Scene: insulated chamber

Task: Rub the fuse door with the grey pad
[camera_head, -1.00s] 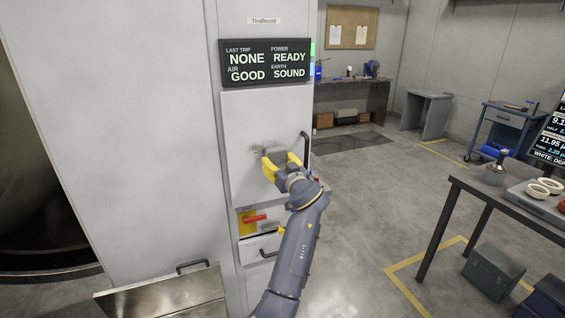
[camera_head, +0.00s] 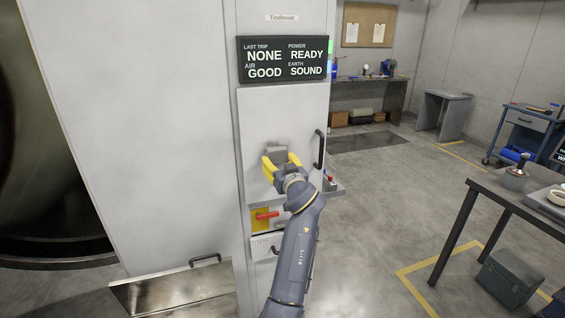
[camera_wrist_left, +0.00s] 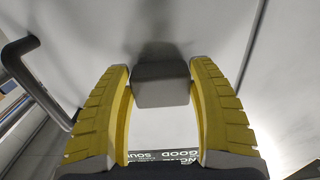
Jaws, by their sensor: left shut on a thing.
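The fuse door (camera_head: 256,125) is a pale panel below the status display, with a black handle (camera_head: 320,150) at its right edge. My left gripper (camera_head: 281,158) is in front of the door's middle, its yellow fingers shut on the grey pad (camera_head: 276,153). In the left wrist view the pad (camera_wrist_left: 162,88) sits between both fingers, at or very near the door surface. A dark patch shows on the door (camera_wrist_left: 225,30) beside the pad; I cannot tell smudge from shadow. My right gripper is not in view.
An open metal flap (camera_head: 175,290) juts out at lower left.

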